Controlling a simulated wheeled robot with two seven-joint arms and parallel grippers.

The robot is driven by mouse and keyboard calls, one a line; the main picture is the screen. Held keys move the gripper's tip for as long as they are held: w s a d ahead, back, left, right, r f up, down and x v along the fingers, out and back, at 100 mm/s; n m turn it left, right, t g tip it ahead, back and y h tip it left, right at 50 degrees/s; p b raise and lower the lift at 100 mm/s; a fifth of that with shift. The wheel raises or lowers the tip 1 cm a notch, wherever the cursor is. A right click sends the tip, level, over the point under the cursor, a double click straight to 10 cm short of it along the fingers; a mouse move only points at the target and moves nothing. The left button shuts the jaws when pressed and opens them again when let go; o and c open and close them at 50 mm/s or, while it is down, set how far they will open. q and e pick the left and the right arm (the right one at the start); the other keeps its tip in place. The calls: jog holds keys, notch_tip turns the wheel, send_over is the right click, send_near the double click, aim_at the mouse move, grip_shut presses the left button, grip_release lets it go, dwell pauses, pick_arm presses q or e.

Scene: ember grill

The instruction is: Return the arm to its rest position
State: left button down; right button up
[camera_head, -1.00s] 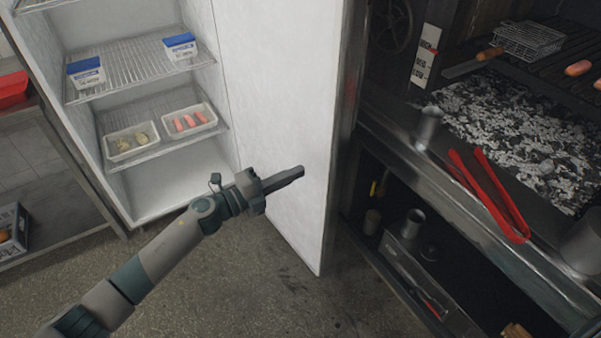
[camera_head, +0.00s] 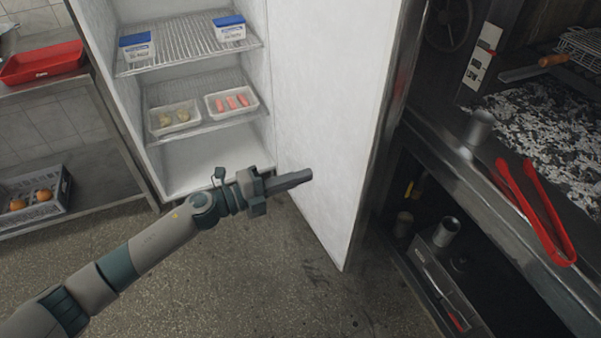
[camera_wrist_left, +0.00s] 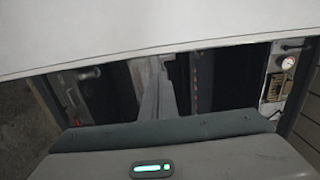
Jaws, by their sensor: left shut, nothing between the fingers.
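My left arm comes in from the lower left in the head view. Its gripper (camera_head: 290,180) is shut and empty, held in front of the open white fridge door (camera_head: 325,120). I cannot tell whether it touches the door. In the left wrist view a white panel, likely the door (camera_wrist_left: 130,35), fills the top, with dark grill-side shelving below it. My right arm and gripper are not in view.
The open fridge holds a tray of sausages (camera_head: 231,103), another tray (camera_head: 174,118) and blue-lidded tubs (camera_head: 136,47). The grill counter with red tongs (camera_head: 540,215) stands right. A side table with a red tray (camera_head: 42,63) stands left. Floor below is clear.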

pick_arm(q)
jog(key=s+a+f+n+t+y, duration=0.2)
jog(key=a+f+n+t+y, duration=0.25)
jog(key=a+f+n, duration=0.75)
jog(key=s+a+f+n+t+y, duration=0.1)
jog(key=s+f+n+t+y, duration=0.15)
jog(key=f+n+y, duration=1)
jog(key=s+a+f+n+g, duration=0.2)
jog(key=s+a+f+g, duration=0.1)
jog(key=s+f, duration=1.1)
jog(key=s+a+f+n+g+h, duration=0.1)
jog(key=s+a+f+n+g, duration=0.2)
jog(key=s+f, duration=1.1)
jog(key=a, duration=0.3)
jog(key=shift+s+h, duration=0.3)
jog(key=shift+a, duration=0.15)
